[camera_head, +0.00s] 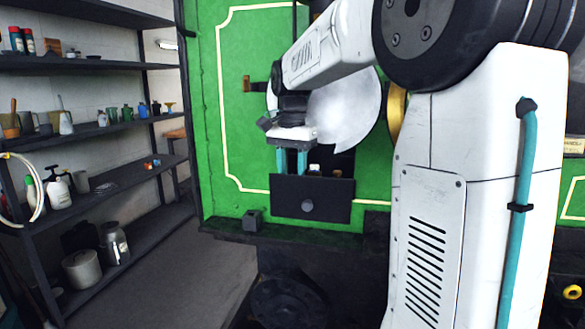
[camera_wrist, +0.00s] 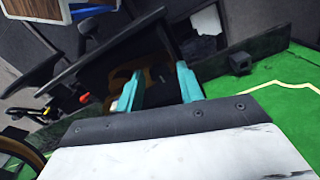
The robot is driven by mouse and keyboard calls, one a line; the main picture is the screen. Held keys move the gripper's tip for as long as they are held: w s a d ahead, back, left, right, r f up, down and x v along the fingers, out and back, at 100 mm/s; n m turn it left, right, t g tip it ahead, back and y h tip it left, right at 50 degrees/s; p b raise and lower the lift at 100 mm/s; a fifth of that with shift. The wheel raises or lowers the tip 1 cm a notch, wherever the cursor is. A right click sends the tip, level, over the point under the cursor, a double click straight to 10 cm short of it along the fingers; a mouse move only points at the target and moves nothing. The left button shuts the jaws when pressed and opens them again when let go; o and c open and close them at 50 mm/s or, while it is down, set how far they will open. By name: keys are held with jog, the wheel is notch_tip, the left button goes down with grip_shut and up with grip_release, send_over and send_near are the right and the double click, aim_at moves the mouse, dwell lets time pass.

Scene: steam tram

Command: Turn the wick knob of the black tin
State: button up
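My gripper (camera_head: 292,162) points down behind the dark front panel (camera_head: 330,187) of a box or open drawer on the green engine side. A round grey knob (camera_head: 307,205) sits on that panel. In the wrist view the two teal fingers of my gripper (camera_wrist: 157,88) stand apart. A dark brownish shape (camera_wrist: 154,76) shows between and beyond them, too dim to name. I cannot pick out the black tin or its wick knob for certain; they may be inside the box, partly hidden by the panel and fingers.
Small pale items (camera_head: 315,168) show inside the box, right of the fingers. A small dark cube (camera_head: 252,220) sits on the ledge to the left. A large pale disc (camera_head: 345,108) is behind my arm. Shelves with jars and bottles (camera_head: 58,190) line the left; floor between is clear.

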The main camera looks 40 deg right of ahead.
notch_tip(320, 180, up, 8)
jog(key=shift+f, duration=0.1)
dwell(0.6)
dwell(0.3)
jog(key=s+a+f+n, duration=0.3)
jog(key=s+a, duration=0.3)
jog(key=s, duration=0.1)
jog(key=s+a+f+n, duration=0.3)
jog(key=s+a+n, duration=0.1)
jog(key=s+a, duration=0.2)
jog(key=s+a+f+n, duration=0.2)
jog(key=s+f+n, duration=0.1)
jog(key=s+f, duration=0.3)
jog(key=s+a+f+n+t, duration=0.1)
jog(key=s+a+f+n, duration=0.2)
jog(key=s+f, duration=0.3)
jog(key=shift+s+a+f, duration=0.15)
jog(key=shift+s+a, duration=0.15)
jog(key=shift+s, duration=0.55)
